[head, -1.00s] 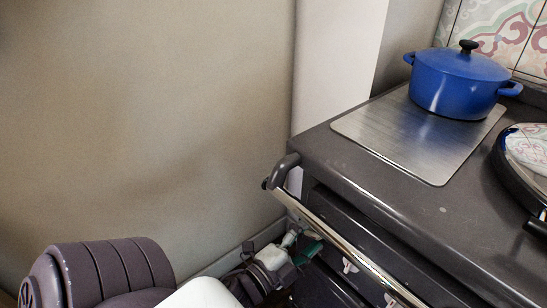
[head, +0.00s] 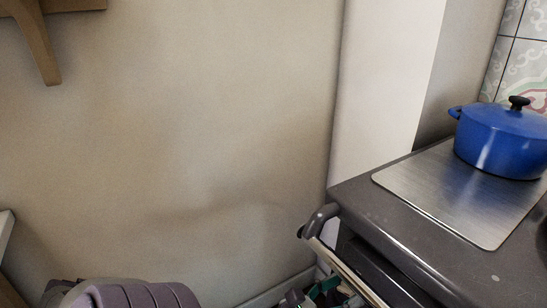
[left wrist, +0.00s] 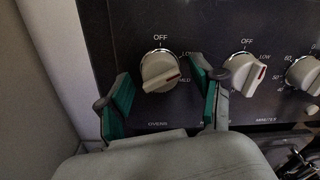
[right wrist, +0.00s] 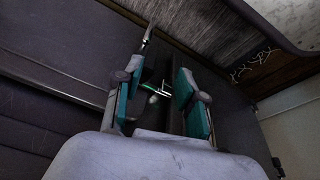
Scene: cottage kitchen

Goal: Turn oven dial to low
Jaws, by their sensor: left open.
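In the left wrist view the oven dial (left wrist: 160,71) is a cream knob under the word OFF, with OVENS printed below. Its red mark points right, toward a partly hidden label below LOW. My left gripper (left wrist: 161,94) is open, one green-padded finger on each side of the dial; I cannot tell whether they touch it. In the head view my left gripper (head: 318,293) shows partly at the bottom edge, by the stove's front. My right gripper (right wrist: 159,98) is open, with no object clearly held.
A second dial (left wrist: 246,73) sits close to the right finger, and a third (left wrist: 304,74) farther right. A metal rail (head: 345,270) runs along the stove's front. A blue pot (head: 503,139) stands on the metal plate (head: 450,205). Bare wall (head: 190,150) lies left of the stove.

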